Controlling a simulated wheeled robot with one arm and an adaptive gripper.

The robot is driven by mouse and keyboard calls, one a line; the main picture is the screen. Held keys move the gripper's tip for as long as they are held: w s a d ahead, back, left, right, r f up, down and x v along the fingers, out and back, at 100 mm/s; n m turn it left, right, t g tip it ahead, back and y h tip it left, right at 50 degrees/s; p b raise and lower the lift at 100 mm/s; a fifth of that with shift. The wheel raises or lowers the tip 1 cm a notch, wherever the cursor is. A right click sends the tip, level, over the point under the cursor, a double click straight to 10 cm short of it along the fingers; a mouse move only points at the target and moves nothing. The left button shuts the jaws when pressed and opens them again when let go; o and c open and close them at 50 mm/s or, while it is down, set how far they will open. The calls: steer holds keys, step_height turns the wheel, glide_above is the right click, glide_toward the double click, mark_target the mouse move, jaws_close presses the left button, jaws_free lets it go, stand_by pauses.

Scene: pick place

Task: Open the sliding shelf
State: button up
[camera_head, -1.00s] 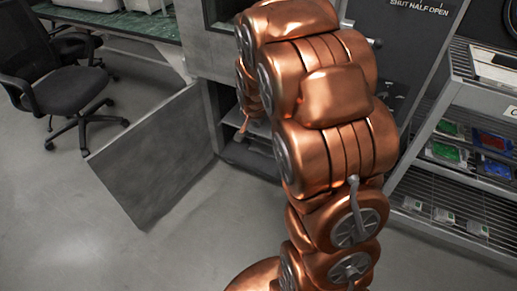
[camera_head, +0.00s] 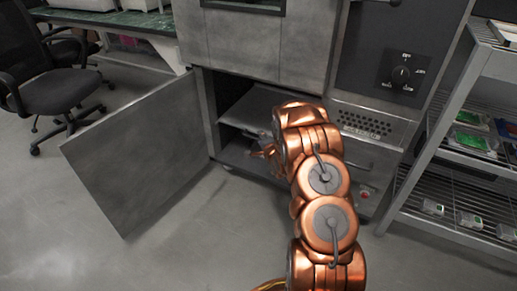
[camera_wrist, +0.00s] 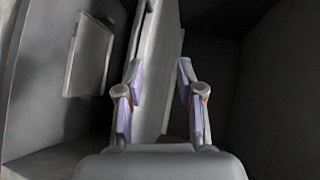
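The sliding shelf (camera_head: 252,106) is a flat grey plate inside the open cabinet, seen in the head view. In the wrist view the shelf (camera_wrist: 158,60) looks like a tilted upright plate, with its edge running between the fingers. My gripper (camera_wrist: 160,88) is open, with purple-grey pads on its two fingers and visible gaps beside the plate. I cannot tell whether either pad touches it. In the head view my gripper (camera_head: 264,146) is at the cabinet opening by the shelf's front, small and partly hidden by my arm.
The cabinet door (camera_head: 140,150) stands wide open to the left. A panel with a knob (camera_head: 402,73) is to the right, beside a wire rack (camera_head: 455,190) with small boxes. An office chair (camera_head: 60,90) is at far left. The floor in front is clear.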

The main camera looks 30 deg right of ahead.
steer(key=m+t+b, duration=0.1)
steer(key=m+b, duration=0.1)
glide_toward(259, 139)
steer(key=w+f, duration=0.1)
steer(key=w, duration=0.1)
steer(key=shift+b+x, duration=1.35)
steer(key=shift+x, duration=2.9)
steer(key=shift+d+r+t, duration=0.1)
steer(key=shift+d+t, duration=0.05)
steer(key=shift+t, duration=0.15)
steer(key=shift+s, duration=0.1)
jaws_close()
